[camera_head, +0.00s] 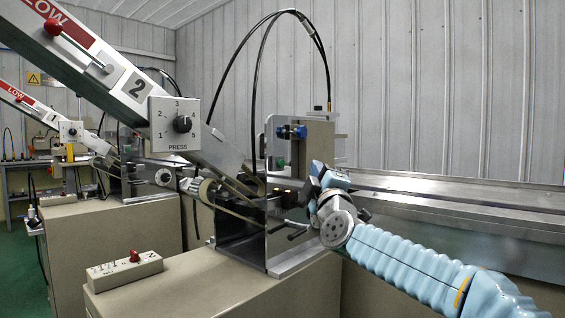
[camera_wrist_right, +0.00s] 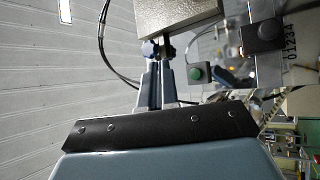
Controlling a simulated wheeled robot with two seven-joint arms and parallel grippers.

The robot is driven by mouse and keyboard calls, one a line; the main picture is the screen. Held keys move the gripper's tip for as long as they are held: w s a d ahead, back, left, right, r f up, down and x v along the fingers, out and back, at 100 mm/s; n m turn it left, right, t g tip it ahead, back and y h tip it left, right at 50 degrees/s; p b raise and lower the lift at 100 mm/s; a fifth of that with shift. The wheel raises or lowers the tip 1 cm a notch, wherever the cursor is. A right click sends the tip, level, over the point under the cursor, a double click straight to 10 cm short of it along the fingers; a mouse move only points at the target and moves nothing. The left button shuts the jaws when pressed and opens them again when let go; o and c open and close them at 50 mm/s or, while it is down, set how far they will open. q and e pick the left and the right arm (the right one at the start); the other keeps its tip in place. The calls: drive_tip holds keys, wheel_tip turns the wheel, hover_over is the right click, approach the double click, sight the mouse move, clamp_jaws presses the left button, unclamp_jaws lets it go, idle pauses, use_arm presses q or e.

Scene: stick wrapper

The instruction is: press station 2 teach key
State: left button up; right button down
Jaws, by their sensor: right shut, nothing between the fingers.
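My right gripper (camera_head: 313,181) is at the right side of station 2's upright plate. In the right wrist view its fingers (camera_wrist_right: 152,70) are together and empty, left of the green button and apart from it in the picture.
A blue knob (camera_head: 291,132) sits on the upright bracket. A PRESS dial box (camera_head: 174,124) hangs on the sloped arm. A control box with a red knob (camera_head: 124,270) lies on the beige cabinet. A metal rail (camera_head: 470,215) runs behind my right arm. Station 1 (camera_head: 52,117) stands at left.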

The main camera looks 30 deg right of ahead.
sight(281, 163)
drive_tip(key=w+a+p, duration=0.2)
drive_tip(key=w+p, duration=0.1)
drive_tip(key=w, duration=0.3)
drive_tip(key=shift+w+a, duration=0.15)
drive_tip(key=shift+a, duration=0.2)
idle(1.7)
drive_tip(key=shift+w+a+p, duration=0.15)
drive_tip(key=shift+w+p, duration=0.25)
drive_tip(key=shift+p, duration=0.15)
drive_tip(key=shift+w+a+p, duration=0.2)
drive_tip(key=shift+w+p, duration=0.2)
idle(0.5)
idle(0.3)
drive_tip(key=shift+s+d+b, duration=0.35)
drive_tip(key=shift+s+b, duration=0.1)
drive_tip(key=shift+s, duration=0.35)
